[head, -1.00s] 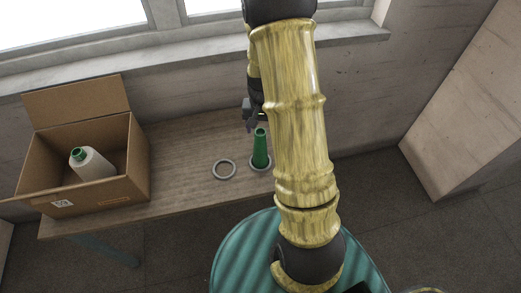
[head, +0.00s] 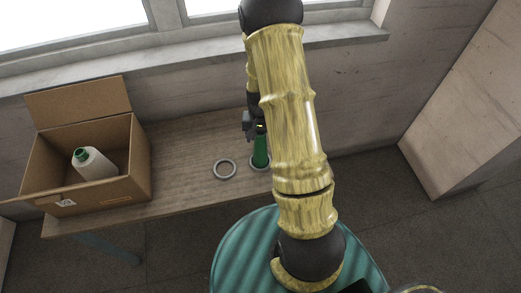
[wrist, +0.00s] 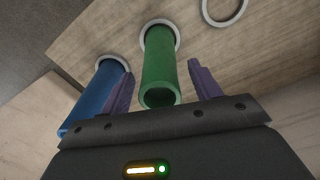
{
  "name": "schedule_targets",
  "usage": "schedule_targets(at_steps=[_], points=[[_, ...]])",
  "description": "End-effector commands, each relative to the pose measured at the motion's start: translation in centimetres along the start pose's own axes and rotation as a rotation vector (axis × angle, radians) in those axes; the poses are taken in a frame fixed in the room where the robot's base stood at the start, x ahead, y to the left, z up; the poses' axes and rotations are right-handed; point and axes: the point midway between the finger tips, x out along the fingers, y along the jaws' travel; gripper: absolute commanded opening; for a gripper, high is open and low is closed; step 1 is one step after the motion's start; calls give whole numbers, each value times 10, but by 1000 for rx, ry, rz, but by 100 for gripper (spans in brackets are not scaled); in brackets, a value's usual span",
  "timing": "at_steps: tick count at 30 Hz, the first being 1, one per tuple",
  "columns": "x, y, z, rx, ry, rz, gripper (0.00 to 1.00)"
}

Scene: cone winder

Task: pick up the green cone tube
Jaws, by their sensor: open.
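The green cone tube (head: 261,150) stands upright in a grey ring on the wooden table, partly hidden by my arm in the head view. In the wrist view the green tube (wrist: 160,72) lies between the two purple fingers of my gripper (wrist: 163,88), its open end toward the palm. My gripper is open, with a gap showing between the right finger and the tube; I cannot tell whether either finger touches it. In the head view only part of my gripper (head: 254,125) shows, at the tube's top.
A blue tube (wrist: 95,98) stands in another ring just left of the left finger in the wrist view. An empty grey ring (head: 224,169) lies beside the green tube.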

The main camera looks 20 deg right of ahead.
Motion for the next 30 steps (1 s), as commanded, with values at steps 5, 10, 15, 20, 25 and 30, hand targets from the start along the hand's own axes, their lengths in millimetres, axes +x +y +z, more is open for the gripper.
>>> schedule_targets(at_steps=[5,10,15,20,25,30], points=[[0,0,0,0,0,0,47],[0,0,0,0,0,0,14],[0,0,0,0,0,0,9],[-3,0,0,0,1,0,9],[-17,-1,-1,-1,3,-1,9],[-44,0,-1,-1,6,-1,9]])
